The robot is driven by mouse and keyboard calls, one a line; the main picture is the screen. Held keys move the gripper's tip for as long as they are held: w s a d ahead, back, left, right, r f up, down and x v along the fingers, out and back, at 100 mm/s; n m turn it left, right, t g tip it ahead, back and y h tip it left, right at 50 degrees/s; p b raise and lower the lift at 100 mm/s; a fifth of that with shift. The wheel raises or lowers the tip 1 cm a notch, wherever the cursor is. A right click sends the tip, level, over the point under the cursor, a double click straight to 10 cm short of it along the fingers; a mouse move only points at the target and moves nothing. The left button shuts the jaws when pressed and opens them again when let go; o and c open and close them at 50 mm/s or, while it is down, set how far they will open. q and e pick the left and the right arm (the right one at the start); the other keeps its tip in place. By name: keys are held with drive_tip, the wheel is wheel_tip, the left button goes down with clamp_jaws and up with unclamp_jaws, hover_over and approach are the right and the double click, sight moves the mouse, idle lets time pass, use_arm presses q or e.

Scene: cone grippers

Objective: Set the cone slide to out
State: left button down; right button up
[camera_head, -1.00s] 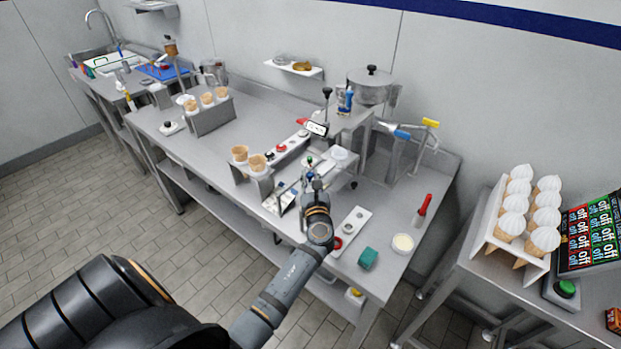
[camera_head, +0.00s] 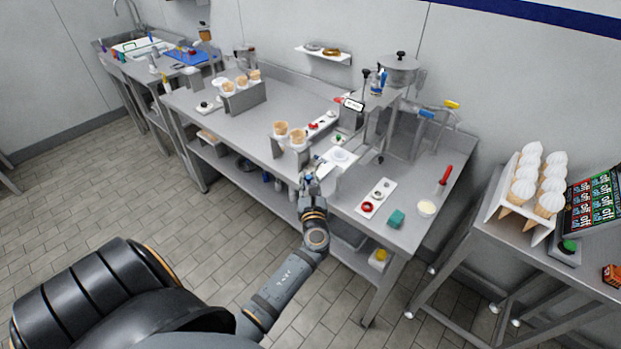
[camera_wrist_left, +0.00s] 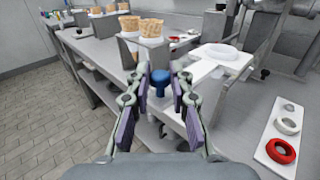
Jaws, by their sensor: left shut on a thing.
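The cone slide (camera_wrist_left: 212,62) is a white plate with a white ring on top, and it also shows in the head view (camera_head: 342,157). It sticks out at the front edge of the steel table, toward my left gripper. A blue knob (camera_wrist_left: 160,78) is at its near end. My left gripper (camera_head: 309,182) is shut on the blue knob, whose top shows between the fingertips in the left wrist view (camera_wrist_left: 160,88). My right gripper is not in view.
Two cones stand in a metal holder (camera_head: 299,156) just left of the slide. The floor before the table is clear.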

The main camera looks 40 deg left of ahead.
use_arm(q)
drive_tip(key=shift+s+f, duration=0.15)
drive_tip(key=shift+s, duration=0.05)
drive_tip(key=c, duration=1.5)
unclamp_jaws()
drive_tip(key=o, duration=0.3)
drive_tip(key=shift+s, duration=0.15)
drive_tip(key=v, duration=0.7)
drive_tip(key=shift+s, duration=0.15)
drive_tip(key=shift+d, duration=0.1)
